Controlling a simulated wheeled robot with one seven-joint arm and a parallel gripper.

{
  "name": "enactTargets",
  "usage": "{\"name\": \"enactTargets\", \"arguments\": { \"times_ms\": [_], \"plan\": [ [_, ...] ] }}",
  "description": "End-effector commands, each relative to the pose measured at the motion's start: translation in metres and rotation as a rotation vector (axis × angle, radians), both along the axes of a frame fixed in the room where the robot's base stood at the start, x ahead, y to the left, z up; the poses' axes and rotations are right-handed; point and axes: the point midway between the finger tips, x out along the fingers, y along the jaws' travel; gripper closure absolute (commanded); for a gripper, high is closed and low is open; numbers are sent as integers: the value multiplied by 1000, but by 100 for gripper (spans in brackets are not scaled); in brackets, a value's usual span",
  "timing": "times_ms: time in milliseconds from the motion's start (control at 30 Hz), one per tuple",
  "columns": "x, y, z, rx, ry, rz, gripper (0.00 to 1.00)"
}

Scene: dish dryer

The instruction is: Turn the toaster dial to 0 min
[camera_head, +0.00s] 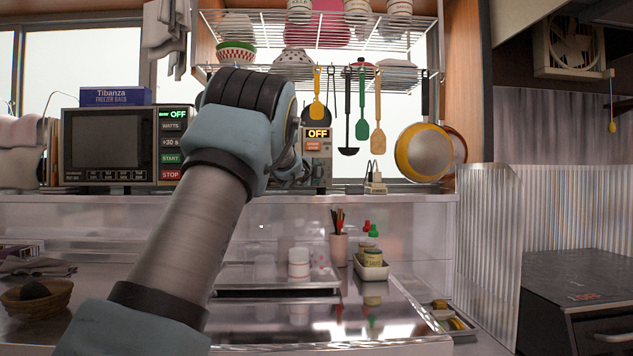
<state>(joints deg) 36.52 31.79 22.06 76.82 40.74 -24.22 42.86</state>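An appliance that looks like the toaster (319,165) stands on the shelf at the back, just right of my arm. Its front shows an orange OFF display and a small orange label below it. My arm covers the rest of its front, and I cannot make out a dial. My gripper (291,170) is mostly hidden behind my own wrist, close to the left part of this appliance. I cannot see its fingertips, whether it touches anything, or whether it is open.
A microwave (112,145) with a green OFF display stands left on the same shelf. Utensils (362,115) and pans (421,152) hang to the right under a wire rack (330,75). A condiment tray (371,271) and a cutlery cup (339,249) stand on the counter below.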

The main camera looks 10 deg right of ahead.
Motion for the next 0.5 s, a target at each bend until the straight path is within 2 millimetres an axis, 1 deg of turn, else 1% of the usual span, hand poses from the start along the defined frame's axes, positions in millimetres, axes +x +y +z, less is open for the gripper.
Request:
{"name": "enactTargets", "arguments": {
  "times_ms": [33, 233, 500],
  "plan": [
    [0, -1, -4, -15, 4, -1, 100],
    [0, -1, -2, -54, 12, -1, 100],
    [0, -1, -1, -64, 14, -1, 100]
  ]
}}
